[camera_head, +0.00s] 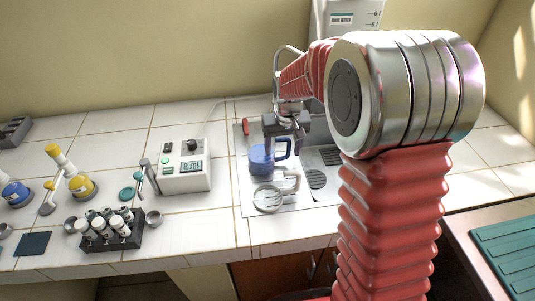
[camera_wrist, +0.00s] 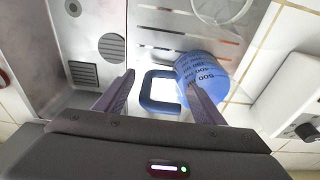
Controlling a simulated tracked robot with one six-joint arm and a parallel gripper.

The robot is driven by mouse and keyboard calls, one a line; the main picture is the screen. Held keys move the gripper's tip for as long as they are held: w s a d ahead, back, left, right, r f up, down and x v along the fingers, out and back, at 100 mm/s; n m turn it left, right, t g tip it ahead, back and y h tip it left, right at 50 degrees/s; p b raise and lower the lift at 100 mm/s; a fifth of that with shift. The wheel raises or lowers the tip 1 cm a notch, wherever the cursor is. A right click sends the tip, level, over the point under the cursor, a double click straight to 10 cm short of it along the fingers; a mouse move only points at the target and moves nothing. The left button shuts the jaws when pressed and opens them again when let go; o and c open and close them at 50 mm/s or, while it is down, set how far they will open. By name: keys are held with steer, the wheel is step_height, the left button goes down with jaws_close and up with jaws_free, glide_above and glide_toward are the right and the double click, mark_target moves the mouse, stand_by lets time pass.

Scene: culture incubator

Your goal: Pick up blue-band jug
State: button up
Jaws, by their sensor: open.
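The blue-band jug (camera_head: 261,160) stands on a metal surface by the sink, under my gripper (camera_head: 287,125). In the wrist view the jug (camera_wrist: 203,72) shows a blue band with dark volume marks, and its squared blue handle (camera_wrist: 145,95) points left. My gripper (camera_wrist: 160,80) is open. Its left finger is left of the handle, and its right finger overlaps the jug's wall in the picture. The handle appears between the fingers, but I cannot tell whether either finger touches the jug. Part of the jug is hidden behind the right finger.
A clear jug (camera_head: 268,199) with a pale handle stands close in front, also at the top of the wrist view (camera_wrist: 222,8). A white instrument (camera_head: 184,168) is to the left. A tube rack (camera_head: 110,233) stands farther left. Bare tiles (camera_head: 205,225) lie between.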

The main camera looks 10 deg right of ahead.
step_height(320, 180, down, 2)
steer(key=shift+w+f, duration=0.1)
steer(key=shift+w, duration=0.05)
steer(key=shift+c, duration=0.2)
steer(key=c, duration=1.5)
